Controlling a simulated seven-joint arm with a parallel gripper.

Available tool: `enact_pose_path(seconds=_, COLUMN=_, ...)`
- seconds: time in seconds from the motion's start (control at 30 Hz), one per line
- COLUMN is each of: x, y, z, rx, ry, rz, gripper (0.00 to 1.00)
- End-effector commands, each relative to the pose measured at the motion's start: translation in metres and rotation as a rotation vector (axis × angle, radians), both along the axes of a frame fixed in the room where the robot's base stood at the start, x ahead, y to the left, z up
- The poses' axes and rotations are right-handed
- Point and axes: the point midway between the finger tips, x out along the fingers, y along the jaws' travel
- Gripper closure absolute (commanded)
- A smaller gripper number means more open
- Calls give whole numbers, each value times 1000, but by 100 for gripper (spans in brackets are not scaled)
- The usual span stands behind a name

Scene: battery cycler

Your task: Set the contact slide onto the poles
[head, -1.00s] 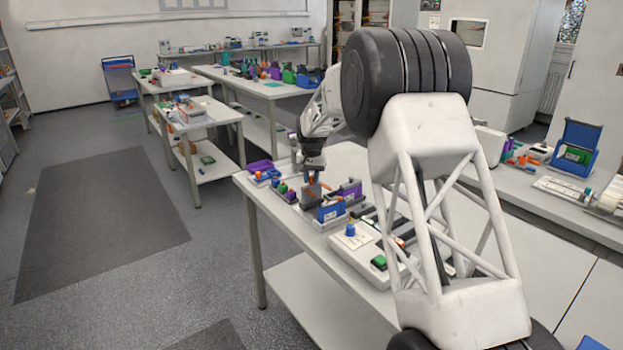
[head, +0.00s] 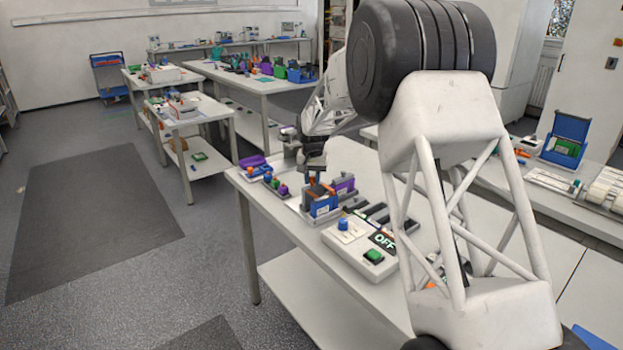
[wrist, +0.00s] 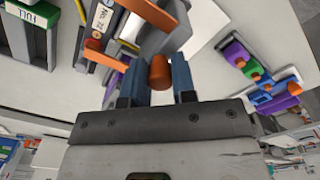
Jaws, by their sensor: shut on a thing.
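The orange grip of the contact slide (wrist: 159,70) shows between my gripper's blue fingers (wrist: 159,84) in the wrist view. My gripper (head: 313,180) is shut on it, low over the cell holder in the head view. Orange arms (wrist: 105,55) show beyond the fingers, beside a labelled cell; I cannot tell whether they touch its poles. The blue cell (head: 324,207) stands in the holder under my gripper. A purple cell (head: 343,185) stands behind it to the right. The slide's underside and the poles are hidden.
A control box with an OFF display (head: 383,240), a green button (head: 374,256) and a blue knob (head: 343,224) stands in front of the holder. Small coloured parts (head: 275,183) lie to the left. The table's left front edge is close to the holder.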

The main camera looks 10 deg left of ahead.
Motion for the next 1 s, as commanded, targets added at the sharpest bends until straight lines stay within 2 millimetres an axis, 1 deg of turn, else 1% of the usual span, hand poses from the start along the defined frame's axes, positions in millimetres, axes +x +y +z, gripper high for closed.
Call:
enact_pose_path(seconds=0.07, x=-1, y=-4, z=-1, rx=-4, ry=6, rz=-2, gripper=100)
enact_pose_path(seconds=0.1, x=-1, y=-4, z=-1, rx=-4, ry=6, rz=-2, gripper=72)
enact_pose_path(seconds=0.23, x=-1, y=-4, z=-1, rx=-3, ry=5, rz=-2, gripper=52)
enact_pose_path(seconds=0.27, x=-1, y=-4, z=-1, rx=-3, ry=5, rz=-2, gripper=50)
enact_pose_path(seconds=0.53, x=-1, y=-3, z=0, rx=-2, ry=4, rz=-2, gripper=50)
enact_pose_path(seconds=0.67, x=-1, y=-2, z=3, rx=-2, ry=3, rz=-1, gripper=50)
enact_pose_path(seconds=0.87, x=0, y=-2, z=20, rx=-2, ry=2, rz=-1, gripper=50)
enact_pose_path(seconds=1.0, x=0, y=-2, z=38, rx=-2, ry=2, rz=-2, gripper=50)
